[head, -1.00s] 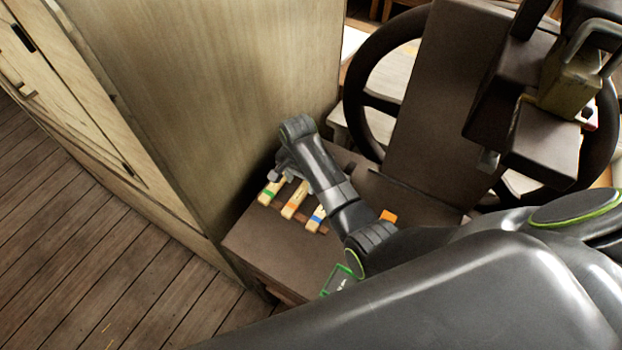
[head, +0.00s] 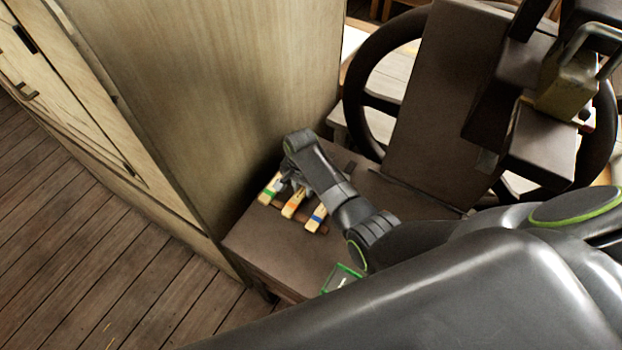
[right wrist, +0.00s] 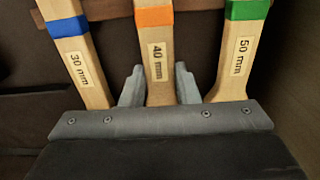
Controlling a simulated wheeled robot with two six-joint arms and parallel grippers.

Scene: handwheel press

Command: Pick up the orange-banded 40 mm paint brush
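The orange-banded 40 mm brush (head: 292,206) is the middle of three wooden-handled brushes on the dark table. In the right wrist view its handle (right wrist: 159,60) has an orange band and a "40 mm" label. My right gripper (right wrist: 160,84) has one finger on each side of this handle, with no clear gap, so it looks shut on it. In the head view my right gripper (head: 290,180) is mostly hidden by its wrist. The brush still lies in line with the others. My left gripper is out of view.
The blue-banded 30 mm brush (right wrist: 77,50) and green-banded 50 mm brush (right wrist: 238,50) are close on either side. A brown rack bar (right wrist: 108,8) runs across. A wooden cabinet (head: 200,100) stands left, a handwheel (head: 357,75) behind. A green-edged item (head: 342,278) lies in front.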

